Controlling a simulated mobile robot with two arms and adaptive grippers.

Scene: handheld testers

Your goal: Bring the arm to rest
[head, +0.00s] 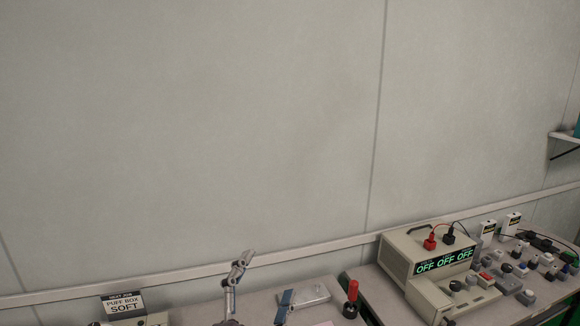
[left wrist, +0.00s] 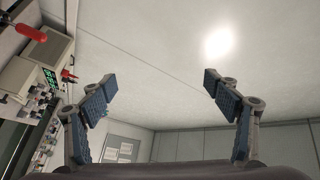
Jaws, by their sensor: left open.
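My left gripper (head: 262,287) shows at the bottom of the head view, in front of the bench and pointing upward. Its two fingers stand well apart, with nothing between them. The left wrist view also shows the left gripper (left wrist: 160,85) spread wide and empty, with blue pads facing each other and bare wall and ceiling beyond. Most of the left arm is below the head view's frame. My right gripper is in neither view.
A beige tester (head: 428,276) reading OFF stands right on the bench. Several small knobs and blocks lie beyond it. A red-handled tool (head: 352,295), a silver case (head: 306,297) and a PUFF BOX SOFT sign (head: 124,304) are near the gripper. The wall above is clear.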

